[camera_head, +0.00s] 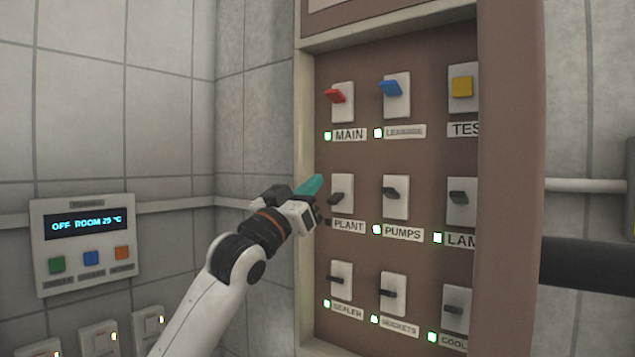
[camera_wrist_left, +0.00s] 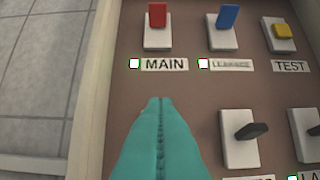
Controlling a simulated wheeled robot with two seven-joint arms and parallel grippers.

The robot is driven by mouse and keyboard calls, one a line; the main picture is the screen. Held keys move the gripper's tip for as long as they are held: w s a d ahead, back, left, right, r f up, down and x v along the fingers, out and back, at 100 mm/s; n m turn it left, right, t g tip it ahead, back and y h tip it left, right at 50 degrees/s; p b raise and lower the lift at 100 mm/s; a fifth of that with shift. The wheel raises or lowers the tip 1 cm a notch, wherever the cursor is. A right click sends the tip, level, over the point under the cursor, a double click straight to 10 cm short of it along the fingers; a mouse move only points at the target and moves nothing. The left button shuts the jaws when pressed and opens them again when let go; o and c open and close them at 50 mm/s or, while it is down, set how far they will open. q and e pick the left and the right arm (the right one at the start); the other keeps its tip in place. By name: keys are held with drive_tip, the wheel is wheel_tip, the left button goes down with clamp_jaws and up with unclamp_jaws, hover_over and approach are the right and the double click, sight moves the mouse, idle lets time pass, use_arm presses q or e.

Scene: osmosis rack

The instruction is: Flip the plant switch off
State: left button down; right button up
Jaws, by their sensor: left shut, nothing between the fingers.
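The plant switch (camera_head: 342,190), a dark lever on a white plate, is in the middle row at the left of the panel, above the PLANT label (camera_head: 349,226). Its lever sits low on the plate and looks tilted. My left gripper (camera_head: 316,183) is shut and empty, its teal fingers just left of the switch plate; I cannot tell if they touch it. In the left wrist view the closed fingers (camera_wrist_left: 160,103) point up the panel below the MAIN label and hide the plant switch. No lit plant lamp shows; the gripper may cover it. My right gripper is out of view.
The pumps switch (camera_head: 396,193) is right of plant, the red main switch (camera_head: 336,97) above, the sealer switch (camera_head: 340,280) below. The cabinet's left frame (camera_head: 304,120) stands close to my gripper. A control box (camera_head: 85,243) hangs on the left wall.

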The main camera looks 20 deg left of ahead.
use_arm(q)
drive_tip(key=s+a+f+b, duration=0.1)
drive_tip(key=s+f+b, duration=0.1)
drive_tip(key=s+f, duration=0.2)
drive_tip(key=shift+a+f, duration=0.3)
drive_tip(key=shift+f, duration=0.3)
drive_tip(key=shift+w, duration=0.1)
drive_tip(key=shift+f, duration=0.1)
